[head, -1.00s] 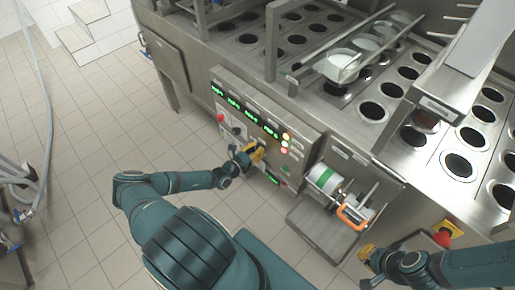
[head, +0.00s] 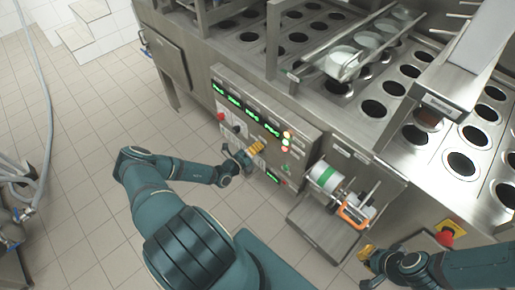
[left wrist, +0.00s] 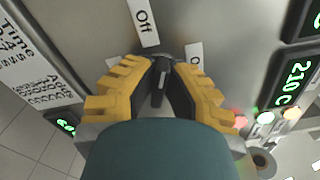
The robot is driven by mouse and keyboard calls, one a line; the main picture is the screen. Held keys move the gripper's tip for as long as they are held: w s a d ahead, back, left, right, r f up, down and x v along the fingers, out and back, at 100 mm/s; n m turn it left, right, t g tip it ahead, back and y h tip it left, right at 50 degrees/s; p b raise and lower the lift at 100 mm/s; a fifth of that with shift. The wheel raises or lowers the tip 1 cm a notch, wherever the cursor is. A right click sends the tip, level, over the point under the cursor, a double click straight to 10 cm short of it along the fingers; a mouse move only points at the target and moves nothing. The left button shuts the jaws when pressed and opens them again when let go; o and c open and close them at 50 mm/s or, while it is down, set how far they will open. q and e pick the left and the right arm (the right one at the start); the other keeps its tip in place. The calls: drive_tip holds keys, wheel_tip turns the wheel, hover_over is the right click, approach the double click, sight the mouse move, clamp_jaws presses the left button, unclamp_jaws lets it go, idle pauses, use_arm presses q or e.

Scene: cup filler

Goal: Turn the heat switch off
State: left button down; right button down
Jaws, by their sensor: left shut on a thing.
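The switch (left wrist: 163,72) is a small black knob on the grey control panel (left wrist: 225,25), seen in the left wrist view. It sits below a white label (left wrist: 146,20) reading "Off" and beside a second, partly hidden label (left wrist: 195,58). My left gripper (left wrist: 162,85) has its yellow fingers closed around the knob. In the head view, my left gripper (head: 257,147) is at the front of the panel, and its fingers hide the knob. My right gripper (head: 366,266) is apart from the panel at the lower right, with its fingers spread and nothing visible between them.
The panel carries green displays (head: 252,117), a red button (head: 221,116) and lit lamps (head: 286,142). A roll with a green band (head: 325,177) and an orange handle (head: 354,217) are to its right. A red and yellow emergency switch (head: 448,232) is near my right arm.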

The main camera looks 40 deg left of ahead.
use_arm(q)
drive_tip(key=shift+n+b, duration=0.65)
drive_tip(key=shift+n, duration=1.65)
drive_tip(key=c, duration=1)
unclamp_jaws()
drive_tip(key=shift+w, duration=0.1)
drive_tip(key=shift+f, duration=0.1)
drive_tip(key=s, duration=0.8)
drive_tip(key=s+a, duration=0.1)
drive_tip(key=s, duration=0.3)
